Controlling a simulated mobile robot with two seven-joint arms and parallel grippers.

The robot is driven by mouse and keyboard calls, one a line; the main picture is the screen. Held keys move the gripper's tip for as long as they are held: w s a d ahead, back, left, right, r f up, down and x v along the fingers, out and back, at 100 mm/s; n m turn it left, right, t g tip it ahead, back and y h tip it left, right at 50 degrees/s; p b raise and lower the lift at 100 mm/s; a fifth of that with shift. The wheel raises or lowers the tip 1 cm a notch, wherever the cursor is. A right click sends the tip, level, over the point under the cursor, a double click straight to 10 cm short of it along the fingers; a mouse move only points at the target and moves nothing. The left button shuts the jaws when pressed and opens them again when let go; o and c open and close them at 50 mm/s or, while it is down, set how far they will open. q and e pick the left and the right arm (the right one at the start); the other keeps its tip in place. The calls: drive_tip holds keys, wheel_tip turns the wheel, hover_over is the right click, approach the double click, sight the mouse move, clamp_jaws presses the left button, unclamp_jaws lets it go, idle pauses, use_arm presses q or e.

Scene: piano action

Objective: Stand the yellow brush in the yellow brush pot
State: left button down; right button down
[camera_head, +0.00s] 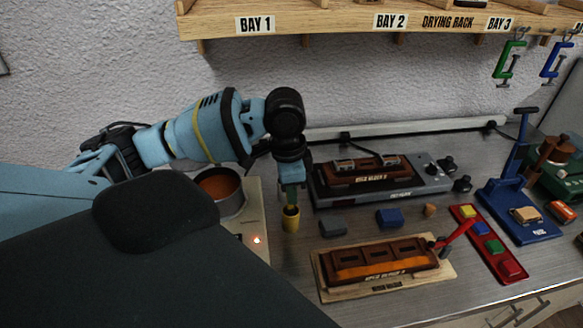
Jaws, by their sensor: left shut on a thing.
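I cannot tell how far the brush's lower end is inside the pot. My right gripper is not in view.
A metal pot of orange-brown liquid (220,185) is left of the brush pot. A wooden board with a brown part (326,284) lies in front. The drying rack (330,22) overhangs behind.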

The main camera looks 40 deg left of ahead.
use_arm(q)
drive_tip(key=c, duration=1.4)
unclamp_jaws()
wheel_tip(320, 180, up, 8)
drive_tip(key=shift+s+a+f+p, duration=0.1)
drive_tip(key=shift+s+p, duration=0.05)
drive_tip(key=shift+p, duration=0.25)
